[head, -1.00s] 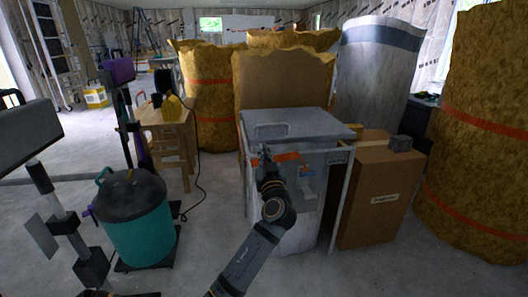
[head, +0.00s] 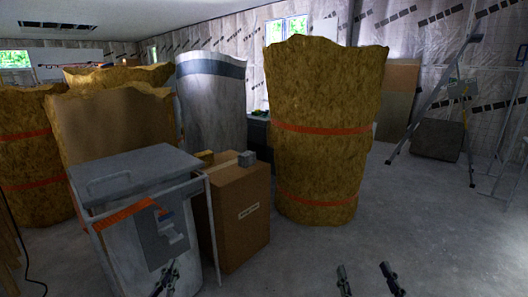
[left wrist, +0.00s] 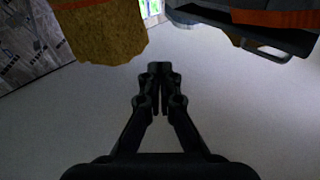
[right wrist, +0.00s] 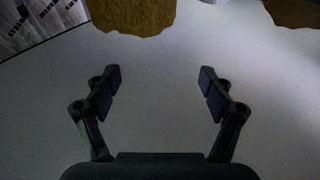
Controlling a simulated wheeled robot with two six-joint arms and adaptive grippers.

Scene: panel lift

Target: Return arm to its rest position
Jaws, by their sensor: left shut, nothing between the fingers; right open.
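My left gripper (head: 165,281) is low in the head view, in front of the grey lidded cabinet (head: 135,175). In the left wrist view, the left gripper's fingers (left wrist: 159,75) are together with nothing between them. Part of a grey body with an orange band and a handle (left wrist: 270,40) shows at that view's upper right. My right gripper (head: 367,278) is at the bottom edge of the head view, over bare floor. In the right wrist view, the right gripper's fingers (right wrist: 160,80) are wide apart and empty. Most of both arms is out of the head view.
A cardboard box (head: 240,215) stands right of the cabinet. A tall yellow-brown insulation roll (head: 322,105) with orange straps stands right of it, with a grey roll (head: 212,100) behind. The floor (head: 420,225) at right is clear, up to a leaning metal stand (head: 432,95).

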